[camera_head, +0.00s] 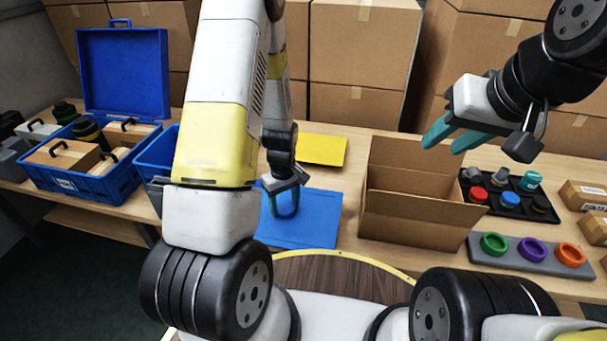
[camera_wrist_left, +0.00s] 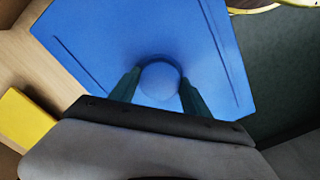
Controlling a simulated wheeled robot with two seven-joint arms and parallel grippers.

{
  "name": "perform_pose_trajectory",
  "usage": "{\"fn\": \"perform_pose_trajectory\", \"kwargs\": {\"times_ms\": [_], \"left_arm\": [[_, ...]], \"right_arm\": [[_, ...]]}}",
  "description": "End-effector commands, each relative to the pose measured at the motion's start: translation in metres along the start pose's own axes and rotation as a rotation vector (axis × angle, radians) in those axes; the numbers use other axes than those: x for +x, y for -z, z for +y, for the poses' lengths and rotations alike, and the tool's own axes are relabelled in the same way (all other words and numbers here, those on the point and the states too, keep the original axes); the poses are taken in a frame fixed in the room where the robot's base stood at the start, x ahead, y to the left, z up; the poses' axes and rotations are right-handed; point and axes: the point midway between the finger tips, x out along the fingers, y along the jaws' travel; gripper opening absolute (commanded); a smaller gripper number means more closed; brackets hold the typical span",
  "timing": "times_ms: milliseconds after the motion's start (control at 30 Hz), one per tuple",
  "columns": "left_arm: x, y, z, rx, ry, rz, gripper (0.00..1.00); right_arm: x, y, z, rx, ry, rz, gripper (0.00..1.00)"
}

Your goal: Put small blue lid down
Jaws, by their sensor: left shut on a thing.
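The small blue lid (camera_head: 318,222) is a flat blue rectangle at the front of the table, left of the open cardboard box. My left gripper (camera_head: 285,212) points down over it. In the left wrist view my left gripper (camera_wrist_left: 159,92) has its two fingers on either side of a round blue knob on the lid (camera_wrist_left: 110,45), shut on it. Whether the lid touches the table or hangs just above it, I cannot tell. My right gripper (camera_head: 442,147) is open and empty, in the air above and right of the cardboard box.
A yellow panel (camera_head: 322,150) lies behind the blue lid. The open cardboard box (camera_head: 415,215) stands to the right. A blue crate (camera_head: 85,180) and another blue bin (camera_head: 156,160) are at left. A black tray (camera_head: 520,185) and grey ring holder (camera_head: 530,258) are at right.

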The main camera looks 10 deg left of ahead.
Motion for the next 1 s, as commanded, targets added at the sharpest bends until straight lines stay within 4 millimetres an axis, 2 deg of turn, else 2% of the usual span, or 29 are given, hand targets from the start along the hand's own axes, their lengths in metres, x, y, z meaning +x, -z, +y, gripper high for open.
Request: {"fn": "perform_pose_trajectory", "kwargs": {"times_ms": [33, 200, 400, 567, 800, 1000], "left_arm": [[0.002, 0.011, 0.011, 0.0, -0.002, 0.002, 0.03], [0.006, 0.04, 0.044, 0.0, -0.001, 0.002, 0.03], [0.009, 0.06, 0.067, 0.002, 0.0, 0.0, 0.03], [0.013, 0.064, 0.071, 0.001, 0.001, -0.001, 0.03], [0.043, 0.063, 0.07, 0.001, 0.001, -0.002, 0.03], [0.044, 0.064, 0.071, 0.001, -0.001, 0.0, 0.03]], "right_arm": [[0.0, 0.0, 0.0, 0.0, 0.0, 0.0, 0.36], [0.0, 0.0, 0.0, 0.0, 0.0, 0.0, 0.36], [0.0, 0.0, 0.0, 0.0, 0.0, 0.0, 0.36], [0.0, 0.0, 0.0, 0.0, 0.0, 0.0, 0.36], [0.0, 0.0, 0.0, 0.0, 0.0, 0.0, 0.36], [0.0, 0.0, 0.0, 0.0, 0.0, 0.0, 0.36]]}}
